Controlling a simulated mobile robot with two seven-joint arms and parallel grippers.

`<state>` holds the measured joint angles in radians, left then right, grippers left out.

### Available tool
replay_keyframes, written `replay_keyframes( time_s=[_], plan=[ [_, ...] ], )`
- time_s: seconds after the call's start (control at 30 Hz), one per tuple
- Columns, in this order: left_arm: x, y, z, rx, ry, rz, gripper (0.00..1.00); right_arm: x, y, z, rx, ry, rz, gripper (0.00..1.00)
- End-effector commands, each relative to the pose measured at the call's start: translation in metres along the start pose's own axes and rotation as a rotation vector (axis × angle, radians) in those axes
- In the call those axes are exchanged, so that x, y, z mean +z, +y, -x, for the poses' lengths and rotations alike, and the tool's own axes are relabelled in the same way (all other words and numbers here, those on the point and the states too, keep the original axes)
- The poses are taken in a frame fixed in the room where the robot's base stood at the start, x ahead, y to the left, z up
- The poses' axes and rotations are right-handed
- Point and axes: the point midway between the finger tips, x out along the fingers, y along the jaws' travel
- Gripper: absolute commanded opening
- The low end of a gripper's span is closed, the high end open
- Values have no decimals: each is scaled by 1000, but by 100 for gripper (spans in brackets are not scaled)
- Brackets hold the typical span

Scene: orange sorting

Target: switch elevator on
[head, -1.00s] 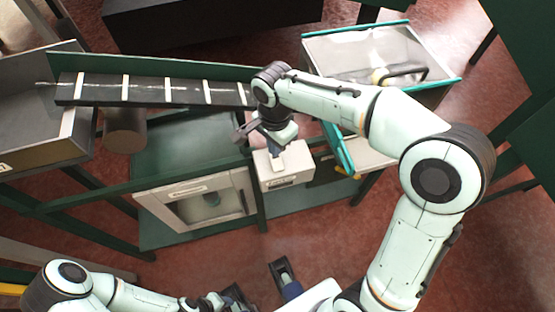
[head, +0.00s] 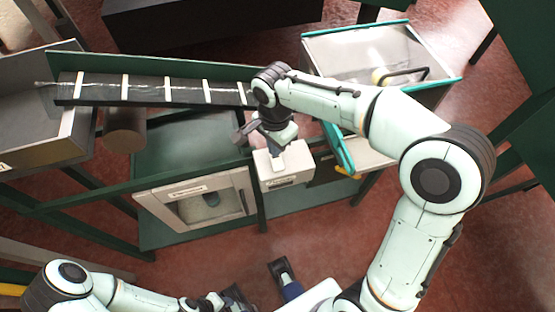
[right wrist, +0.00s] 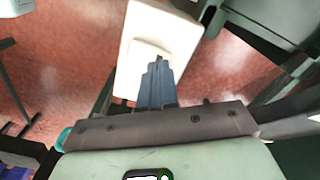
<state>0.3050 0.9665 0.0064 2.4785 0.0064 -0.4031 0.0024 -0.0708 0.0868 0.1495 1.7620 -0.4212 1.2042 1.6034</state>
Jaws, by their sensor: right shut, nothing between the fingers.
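A white switch box (head: 286,179) stands below the right end of the elevator (head: 145,88), a dark sloping belt with white slats. My right gripper (head: 276,158) is shut and empty, pointing down at the top of this box. In the right wrist view its blue fingers (right wrist: 158,66) are together over a raised square part of the white box (right wrist: 171,24). The fingertips overlap that part; I cannot tell whether they press it. My left arm is at the bottom left, with its gripper (head: 235,297) low and partly hidden; its opening is unclear.
A grey bin (head: 70,150) is at the left end of the belt. A green-edged tray (head: 345,50) is at the back right. A white-framed cabinet (head: 160,200) stands left of the switch box. Green frame legs surround these. Red floor is open in front.

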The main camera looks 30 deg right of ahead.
Motion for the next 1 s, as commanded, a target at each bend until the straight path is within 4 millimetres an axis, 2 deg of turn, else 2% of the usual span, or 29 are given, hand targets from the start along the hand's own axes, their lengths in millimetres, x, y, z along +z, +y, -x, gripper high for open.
replay_keyframes(
  time_s=[1.0],
  plan=[
    [0,-4,-11,-1,-3,1,36,0,0,-16,1,0,0,0]
  ],
)
